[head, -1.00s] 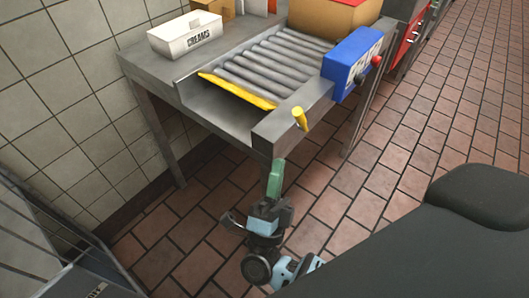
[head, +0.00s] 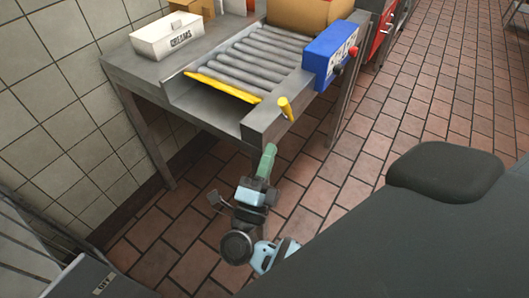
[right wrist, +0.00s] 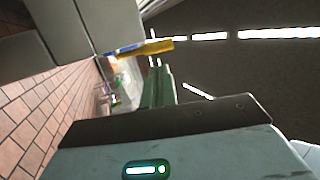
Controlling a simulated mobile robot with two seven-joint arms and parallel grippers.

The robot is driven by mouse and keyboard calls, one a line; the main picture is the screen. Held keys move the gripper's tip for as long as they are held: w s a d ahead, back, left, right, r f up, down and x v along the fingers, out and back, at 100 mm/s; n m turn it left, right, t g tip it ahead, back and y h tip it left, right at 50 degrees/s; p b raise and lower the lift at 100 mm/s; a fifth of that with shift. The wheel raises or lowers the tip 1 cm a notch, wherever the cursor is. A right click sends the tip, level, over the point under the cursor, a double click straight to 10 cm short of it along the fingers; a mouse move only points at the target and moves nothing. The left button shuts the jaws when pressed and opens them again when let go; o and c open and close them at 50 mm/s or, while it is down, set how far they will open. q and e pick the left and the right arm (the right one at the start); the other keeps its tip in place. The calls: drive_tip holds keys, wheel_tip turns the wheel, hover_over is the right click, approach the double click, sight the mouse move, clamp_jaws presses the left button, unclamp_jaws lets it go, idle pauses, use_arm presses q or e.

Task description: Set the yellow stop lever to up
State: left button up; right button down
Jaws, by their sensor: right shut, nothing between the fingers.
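The yellow stop lever (head: 286,108) sticks out of the front side of the grey conveyor table, near its right corner. In the head view it points downward at a slant. In the right wrist view the lever (right wrist: 146,48) lies beyond the fingertips, across the picture. My right gripper (head: 267,152) is shut and empty, with its green fingers pointing up toward the lever from below. It also shows in the right wrist view (right wrist: 158,72). A gap remains between the fingertips and the lever in the head view. My left gripper is not in view.
The conveyor has grey rollers (head: 262,52) and a yellow stop bar (head: 223,87) at its near end. A blue control box (head: 331,50) with knobs is right of the lever. A white CREAMS box (head: 166,38) stands on the table. The floor at right is clear.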

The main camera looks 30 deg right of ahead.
sight(284, 110)
drive_tip(key=p+x, duration=0.1)
drive_tip(key=x, duration=0.6)
drive_tip(key=shift+p, duration=0.3)
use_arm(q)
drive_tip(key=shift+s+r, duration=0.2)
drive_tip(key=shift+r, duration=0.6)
use_arm(e)
drive_tip(key=shift+w+d+r, duration=0.2)
drive_tip(key=shift+w+d, duration=0.05)
drive_tip(key=shift+d, duration=0.15)
